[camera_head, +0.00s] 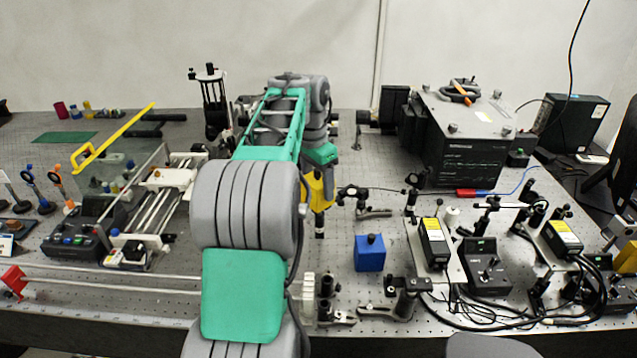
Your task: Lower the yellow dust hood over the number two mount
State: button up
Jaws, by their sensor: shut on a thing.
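My arm reaches forward over the bench, and its end points down near the middle of the picture. My gripper (318,172) is mostly hidden by my own wrist and by what it holds. It is shut on the yellow dust hood (316,192), which shows as a small yellow shape under the wrist. A short dark post (319,227) shows directly below the hood. I cannot tell whether the hood touches it or hangs above it. No number is readable on any mount, so I cannot tell which is number two.
A blue block (369,253) stands to the right of the hood, with optic mounts (352,193) behind it. A large black instrument (465,140) is at the back right. Rails (160,210) and a clear yellow-edged panel (115,140) are on the left. Bare bench shows around the block.

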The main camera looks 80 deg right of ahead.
aim_at(316, 170)
jog(key=shift+f+b, duration=1.05)
jog(key=shift+f, duration=0.25)
jog(key=shift+f, duration=0.1)
jog(key=o, duration=1.4)
jog(key=r+p, duration=0.1)
jog(key=r, duration=0.1)
jog(key=r+p, duration=0.1)
jog(key=r, duration=0.2)
jog(key=r+p, duration=0.1)
jog(key=r, duration=0.2)
jog(key=shift+w+a+p, duration=0.3)
jog(key=shift+a+p, duration=0.1)
jog(key=shift+f, duration=0.1)
